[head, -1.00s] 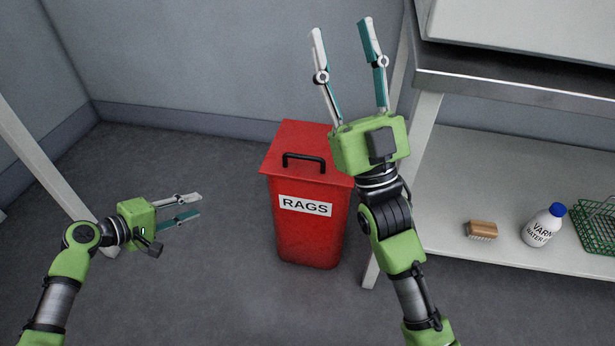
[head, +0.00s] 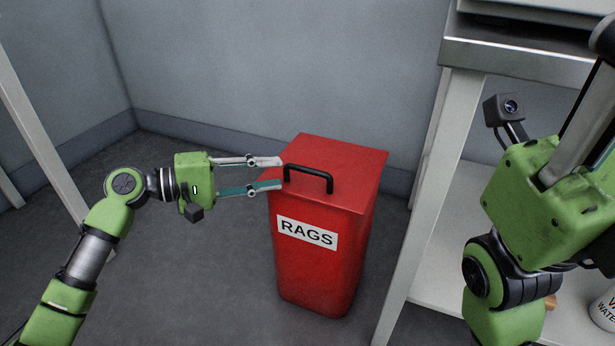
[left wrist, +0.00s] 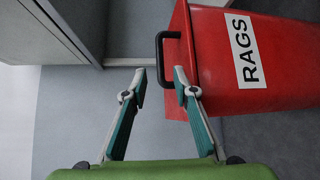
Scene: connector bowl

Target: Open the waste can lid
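The red waste can (head: 318,262) with its RAGS label stands on the floor. Its lid (head: 350,165) lies flat and closed, with a black handle (head: 310,178) on top. My left gripper (head: 280,173) is open and empty at the left end of the handle. In the left wrist view the handle (left wrist: 162,60) shows between the open fingertips (left wrist: 160,75), close to them; I cannot tell whether they touch it. My right gripper (head: 585,125) is large at the right edge, its fingertips out of view.
A white bench with a metal-edged top (head: 510,58) and a lower shelf (head: 445,215) stands close to the can's right. A white table leg (head: 35,135) is at the left. Grey walls meet behind. The floor left of the can is clear.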

